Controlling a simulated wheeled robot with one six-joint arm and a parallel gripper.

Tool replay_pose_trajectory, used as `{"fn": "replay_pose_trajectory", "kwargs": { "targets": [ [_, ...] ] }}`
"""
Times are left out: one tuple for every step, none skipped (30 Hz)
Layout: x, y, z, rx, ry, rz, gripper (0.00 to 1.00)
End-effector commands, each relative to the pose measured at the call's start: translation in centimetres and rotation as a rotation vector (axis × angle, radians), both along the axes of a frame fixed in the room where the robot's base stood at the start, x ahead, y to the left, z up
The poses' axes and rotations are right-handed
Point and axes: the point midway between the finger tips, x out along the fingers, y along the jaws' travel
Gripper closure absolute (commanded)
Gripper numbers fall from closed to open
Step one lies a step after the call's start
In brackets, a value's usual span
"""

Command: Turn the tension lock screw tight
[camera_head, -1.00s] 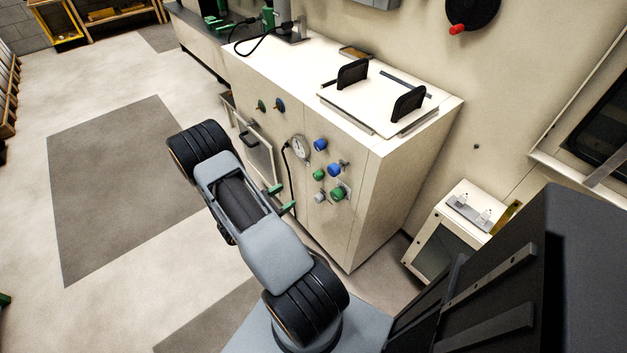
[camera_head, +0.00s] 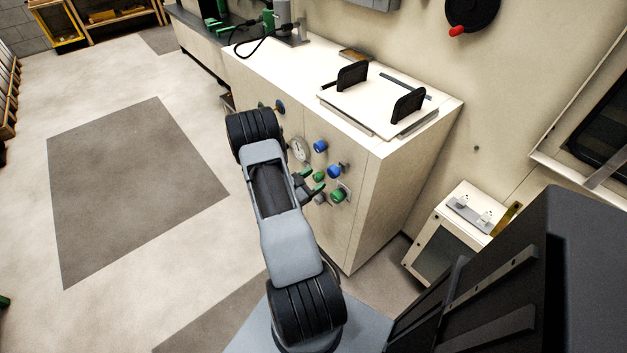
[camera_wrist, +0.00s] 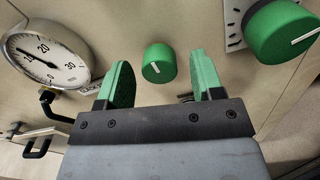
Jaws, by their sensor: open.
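A small green knob (camera_wrist: 158,62) with a white line shows between my fingers in the wrist view. No label is readable, so I cannot tell for sure that it is the tension lock screw. My gripper (camera_wrist: 160,78) is open, one green-padded finger on each side of the knob, with visible gaps. Whether the fingertips reach around it in depth is unclear. In the head view my gripper (camera_head: 313,186) is at the cabinet's front panel, among its knobs, and partly covers them. A small green knob (camera_head: 319,176) shows just above the fingers.
A larger green knob (camera_wrist: 283,32) on a marked plate is close to the right finger. A round dial gauge (camera_wrist: 47,55) and a black handle (camera_wrist: 37,148) are at left. Blue knobs (camera_head: 320,146) sit above on the cabinet (camera_head: 375,215).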

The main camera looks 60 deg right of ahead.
Motion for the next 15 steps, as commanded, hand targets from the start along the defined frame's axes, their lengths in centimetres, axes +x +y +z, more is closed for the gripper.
{"fn": "replay_pose_trajectory", "kwargs": {
  "targets": [
    [0.00,-0.01,-0.01,0.000,0.000,0.000,0.39],
    [0.00,-0.01,-0.01,0.000,0.000,0.000,0.39],
    [0.00,0.00,-0.01,0.000,0.000,0.000,0.39],
    [0.00,0.00,-0.01,0.000,0.000,0.000,0.39],
    [0.00,0.00,-0.01,0.000,0.000,0.000,0.39],
    [0.01,0.01,-0.01,0.000,0.000,0.000,0.42],
    [0.01,0.01,-0.01,0.000,0.000,0.000,0.45],
    [0.00,0.01,-0.01,0.000,0.000,0.000,0.48],
    [0.00,0.01,0.00,0.000,0.000,0.000,0.52],
    [0.01,0.02,0.00,0.000,0.000,0.000,0.54],
    [0.00,0.02,-0.01,0.000,0.000,0.000,0.57],
    [0.01,0.02,0.00,0.000,0.000,0.000,0.61],
    [0.01,0.02,0.00,0.000,0.000,0.000,0.64],
    [0.00,0.02,0.00,0.000,0.000,0.000,0.67],
    [0.00,0.02,0.00,0.000,0.000,0.000,0.71]
  ]
}}
